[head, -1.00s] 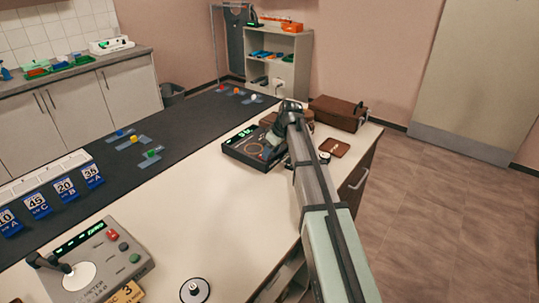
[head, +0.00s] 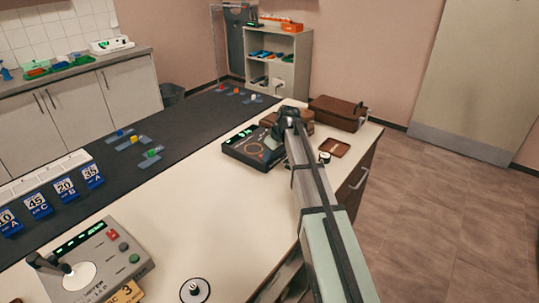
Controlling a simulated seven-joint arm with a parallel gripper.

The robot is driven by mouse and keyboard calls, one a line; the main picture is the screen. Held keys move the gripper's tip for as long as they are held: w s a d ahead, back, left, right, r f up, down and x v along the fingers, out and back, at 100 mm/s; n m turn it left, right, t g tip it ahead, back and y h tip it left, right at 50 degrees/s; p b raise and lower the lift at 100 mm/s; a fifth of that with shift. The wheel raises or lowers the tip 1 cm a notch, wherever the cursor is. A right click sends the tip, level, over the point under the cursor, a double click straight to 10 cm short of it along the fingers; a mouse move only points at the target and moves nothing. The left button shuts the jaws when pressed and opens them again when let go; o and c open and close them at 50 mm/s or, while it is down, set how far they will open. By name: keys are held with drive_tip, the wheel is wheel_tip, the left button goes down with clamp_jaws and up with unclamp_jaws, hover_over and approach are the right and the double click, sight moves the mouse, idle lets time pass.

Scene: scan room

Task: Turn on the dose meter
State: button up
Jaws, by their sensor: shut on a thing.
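A dark meter box (head: 250,150) with a lit green display and a ring on its face sits at the far part of the bench. A grey meter (head: 93,262) with a green display, a black lever, and red and green buttons sits at the front left. I cannot tell which one is the dose meter. My gripper (head: 287,113) is at the right far edge of the dark box, in front of a brown object (head: 306,117). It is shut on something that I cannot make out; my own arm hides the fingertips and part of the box.
A brown case (head: 338,113) and a small brown pad (head: 334,147) lie right of my arm. Blue number cards (head: 65,189) stand at left. The bench middle is clear.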

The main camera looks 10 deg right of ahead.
clamp_jaws()
drive_tip(key=shift+w+a+r+g+h, duration=0.15)
drive_tip(key=shift+w+g+h, duration=0.15)
drive_tip(key=shift+g+h, duration=0.3)
drive_tip(key=shift+s, duration=0.1)
drive_tip(key=o, duration=0.7)
unclamp_jaws()
drive_tip(key=shift+o, duration=0.2)
drive_tip(key=shift+r, duration=0.1)
